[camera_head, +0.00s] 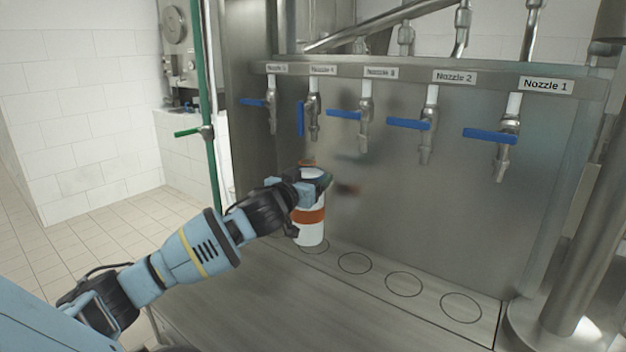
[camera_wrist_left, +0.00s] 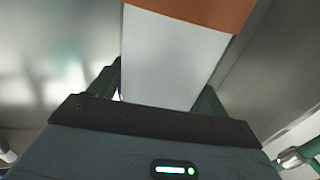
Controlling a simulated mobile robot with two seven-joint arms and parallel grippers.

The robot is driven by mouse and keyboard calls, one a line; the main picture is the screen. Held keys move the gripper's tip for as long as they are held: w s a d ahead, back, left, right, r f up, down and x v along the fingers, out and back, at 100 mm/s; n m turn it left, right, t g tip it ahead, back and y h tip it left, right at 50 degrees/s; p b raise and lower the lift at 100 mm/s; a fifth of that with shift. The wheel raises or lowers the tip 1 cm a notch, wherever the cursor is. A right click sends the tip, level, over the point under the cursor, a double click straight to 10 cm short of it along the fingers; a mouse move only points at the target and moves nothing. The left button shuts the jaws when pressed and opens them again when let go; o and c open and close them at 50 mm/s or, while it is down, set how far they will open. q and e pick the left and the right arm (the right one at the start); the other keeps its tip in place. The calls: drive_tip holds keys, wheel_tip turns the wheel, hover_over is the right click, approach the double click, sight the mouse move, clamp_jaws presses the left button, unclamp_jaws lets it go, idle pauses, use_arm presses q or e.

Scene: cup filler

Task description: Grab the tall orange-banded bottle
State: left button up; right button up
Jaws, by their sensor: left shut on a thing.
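The tall bottle (camera_head: 309,230) is white with orange bands and stands upright below Nozzle 4, at a marked circle on the metal counter. My left gripper (camera_head: 312,187) is shut on its upper part and hides some of it. In the left wrist view the bottle's white wall (camera_wrist_left: 170,60) and an orange band (camera_wrist_left: 205,10) fill the space between the fingers of my left gripper (camera_wrist_left: 160,95). My right gripper does not show in either view.
The metal counter (camera_head: 250,310) has a row of marked circles, and those right of the bottle (camera_head: 404,284) are empty. Several nozzles with blue levers (camera_head: 490,135) hang above. A green pipe (camera_head: 210,100) with a green lever stands at the left. The counter's front is clear.

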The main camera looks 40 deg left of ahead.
use_arm(q)
drive_tip(key=a+r+v, duration=0.1)
drive_tip(key=r+v, duration=0.1)
drive_tip(key=v, duration=1.1)
drive_tip(key=shift+s+a+p, duration=0.3)
drive_tip(key=shift+s+p, duration=0.05)
drive_tip(key=shift+p, duration=0.05)
drive_tip(key=shift+f, duration=0.15)
